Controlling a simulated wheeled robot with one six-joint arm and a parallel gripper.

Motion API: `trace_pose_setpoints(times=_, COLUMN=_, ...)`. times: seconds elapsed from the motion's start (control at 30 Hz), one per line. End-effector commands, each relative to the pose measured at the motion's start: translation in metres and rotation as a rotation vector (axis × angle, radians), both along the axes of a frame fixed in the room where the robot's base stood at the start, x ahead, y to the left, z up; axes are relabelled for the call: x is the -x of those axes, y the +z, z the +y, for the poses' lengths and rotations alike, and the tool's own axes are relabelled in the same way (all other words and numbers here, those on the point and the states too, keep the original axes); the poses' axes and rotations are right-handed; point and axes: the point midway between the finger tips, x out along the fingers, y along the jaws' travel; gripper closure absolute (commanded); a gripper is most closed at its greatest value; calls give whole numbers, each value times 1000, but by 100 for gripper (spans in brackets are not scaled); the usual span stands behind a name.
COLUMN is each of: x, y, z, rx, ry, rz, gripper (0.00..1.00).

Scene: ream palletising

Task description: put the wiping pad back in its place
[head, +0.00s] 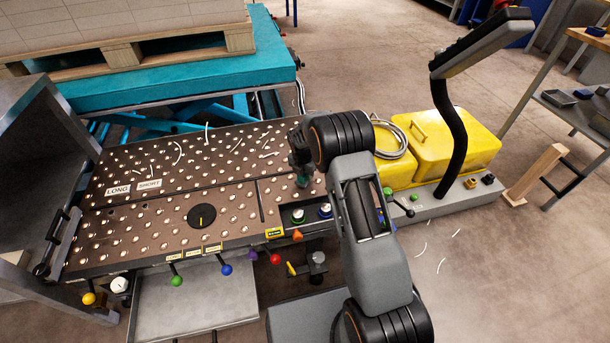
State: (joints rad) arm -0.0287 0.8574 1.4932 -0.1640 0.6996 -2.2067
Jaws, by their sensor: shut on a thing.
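My gripper (302,170) is over the right part of the perforated table, just behind a small dark tray (310,224).
The table (120,235) has LONG and SHORT labels (135,187), a black dial (201,216) and loose paper strips (179,152). Coloured knobs line its front edge. A yellow case (455,140) and a screen on a post (480,45) stand right. A loaded pallet (130,50) is behind.

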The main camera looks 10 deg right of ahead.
Motion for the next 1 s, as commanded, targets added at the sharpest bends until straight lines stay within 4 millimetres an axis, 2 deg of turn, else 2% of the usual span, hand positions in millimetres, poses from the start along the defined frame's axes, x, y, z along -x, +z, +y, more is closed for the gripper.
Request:
trace_pose_setpoints(times=0.43, x=-1, y=-8, z=0, rx=0, ry=0, rz=-3, gripper=88)
trace_pose_setpoints(times=0.47, x=-1, y=-7, z=0, rx=0, ry=0, rz=-3, gripper=63)
trace_pose_setpoints(times=0.7, x=0, y=-7, z=0, rx=-1, ry=0, rz=-2, gripper=41)
trace_pose_setpoints(times=1.0, x=0, y=-3, z=0, rx=0, ry=0, rz=-3, gripper=41)
